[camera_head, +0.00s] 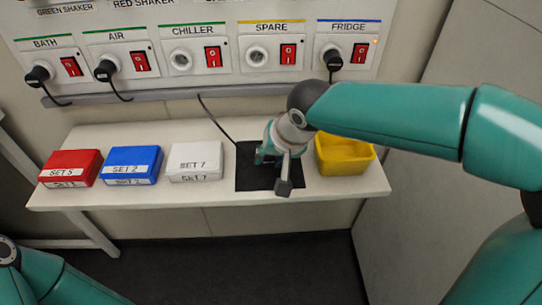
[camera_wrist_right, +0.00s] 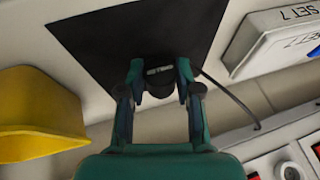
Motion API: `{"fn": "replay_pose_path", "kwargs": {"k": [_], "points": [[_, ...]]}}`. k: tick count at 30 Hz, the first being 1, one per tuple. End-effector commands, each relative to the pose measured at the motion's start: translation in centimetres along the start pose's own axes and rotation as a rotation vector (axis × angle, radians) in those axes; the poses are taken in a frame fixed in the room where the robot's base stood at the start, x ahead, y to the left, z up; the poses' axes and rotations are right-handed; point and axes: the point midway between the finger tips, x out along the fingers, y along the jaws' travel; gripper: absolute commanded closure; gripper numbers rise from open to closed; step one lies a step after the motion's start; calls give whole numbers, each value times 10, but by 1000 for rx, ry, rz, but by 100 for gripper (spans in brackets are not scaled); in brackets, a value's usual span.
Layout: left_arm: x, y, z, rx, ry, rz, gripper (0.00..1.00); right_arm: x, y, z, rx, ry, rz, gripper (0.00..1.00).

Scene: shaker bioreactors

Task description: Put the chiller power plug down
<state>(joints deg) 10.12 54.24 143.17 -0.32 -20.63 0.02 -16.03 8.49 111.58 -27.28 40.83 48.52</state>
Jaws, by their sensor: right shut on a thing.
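The chiller power plug (camera_wrist_right: 161,80) is black and shows between the fingers of my right gripper in the right wrist view. My right gripper (camera_wrist_right: 159,72) is shut on it, over the black mat (camera_wrist_right: 105,42). In the head view my right gripper (camera_head: 265,156) is over the black mat (camera_head: 257,183) on the white table, and hides the plug. A black cable (camera_head: 214,118) runs down from the wall panel to the mat. I cannot tell whether the plug touches the mat. The CHILLER socket (camera_head: 181,61) is empty. My left gripper is out of view.
A yellow bin (camera_head: 345,158) stands right of the mat. White (camera_head: 195,161), blue (camera_head: 132,165) and red (camera_head: 70,167) boxes stand to the left on the table (camera_head: 110,197). The SPARE socket (camera_head: 257,56) is empty; BATH, AIR and FRIDGE hold plugs.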

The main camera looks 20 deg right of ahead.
Motion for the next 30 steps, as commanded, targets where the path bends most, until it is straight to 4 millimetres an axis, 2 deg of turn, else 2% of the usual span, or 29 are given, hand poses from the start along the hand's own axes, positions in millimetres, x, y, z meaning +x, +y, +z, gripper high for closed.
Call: {"fn": "replay_pose_path", "kwargs": {"k": [5, 6, 10, 23, 27, 30], "points": [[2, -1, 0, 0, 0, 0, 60, 2, 0, 1, 0, 1, -1, 100], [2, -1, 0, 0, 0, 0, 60, 2, 1, 1, 0, 0, 0, 63], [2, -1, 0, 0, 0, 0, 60, 2, 1, 1, 0, 0, 0, 42], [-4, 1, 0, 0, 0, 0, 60, -4, -1, -2, 1, 1, 0, 41], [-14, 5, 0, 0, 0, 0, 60, -17, -3, -6, 2, 3, 0, 41], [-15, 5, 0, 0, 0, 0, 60, -36, -3, -5, 2, 5, -3, 41]]}}
